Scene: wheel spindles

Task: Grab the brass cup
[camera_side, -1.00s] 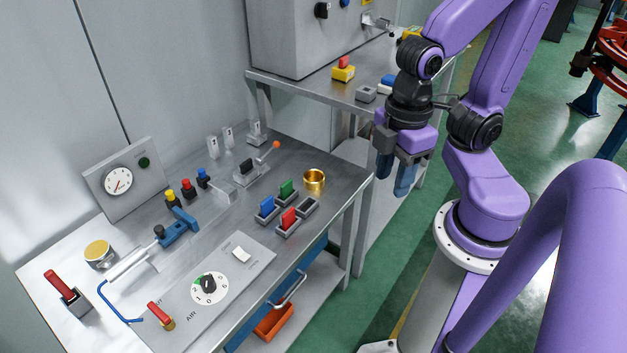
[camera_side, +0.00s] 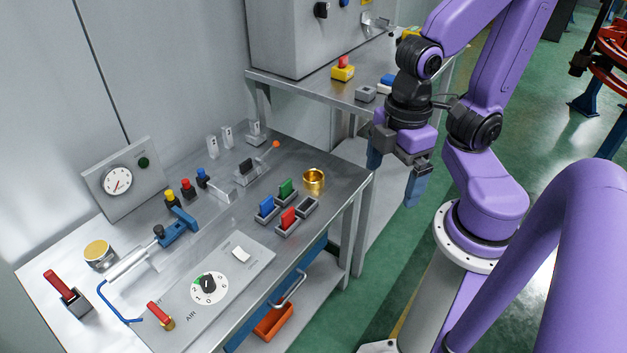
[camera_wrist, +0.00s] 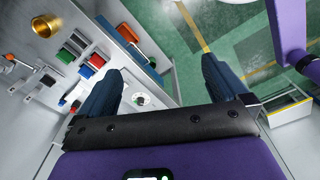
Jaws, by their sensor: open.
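The brass cup (camera_side: 313,181) stands upright on the steel bench near its back right corner. It also shows in the wrist view (camera_wrist: 46,26) at the upper left, outside the space between the fingers. My gripper (camera_side: 394,180) hangs to the right of the cup and above it, past the bench's right edge. Its two blue fingers are spread wide with nothing between them. In the wrist view the fingers (camera_wrist: 160,80) point over the bench edge and the floor.
Red, blue and green blocks in grey holders (camera_side: 288,218) stand just in front of the cup. An orange-tipped lever (camera_side: 275,145) is behind it. A control panel (camera_side: 218,285) lies at the bench front. A second table (camera_side: 300,92) stands behind.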

